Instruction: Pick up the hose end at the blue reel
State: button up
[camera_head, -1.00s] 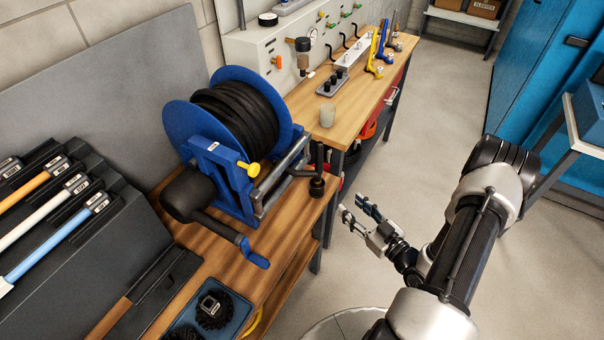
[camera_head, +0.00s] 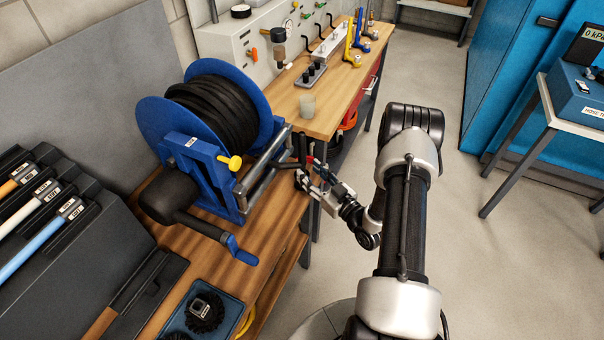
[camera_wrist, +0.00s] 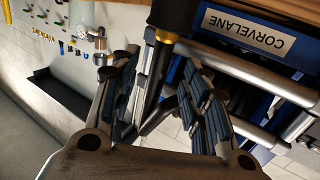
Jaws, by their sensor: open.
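The blue reel (camera_head: 193,165) stands on the wooden bench with black hose wound on it. The hose end (camera_head: 301,150) is a dark upright piece at the reel's right front, partly hidden by my gripper (camera_head: 312,178) in the head view. In the wrist view, the hose end (camera_wrist: 174,14) is a black cylinder with a gold band and a thinner black part below it. My gripper (camera_wrist: 160,78) is open, with one finger on each side of that thinner part. I cannot tell whether either finger touches it.
The reel's rollers (camera_wrist: 222,62) and label plate are close to the right finger. A crank handle (camera_head: 240,250) sticks out at the reel's front. A small cup (camera_head: 307,104) stands on the bench behind.

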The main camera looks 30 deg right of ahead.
aim_at(304, 167)
jog(key=w, duration=0.2)
jog(key=w+a+b, duration=0.1)
jog(key=w, duration=0.1)
jog(key=shift+w, duration=0.4)
jog(key=shift+c, duration=0.4)
grip_shut()
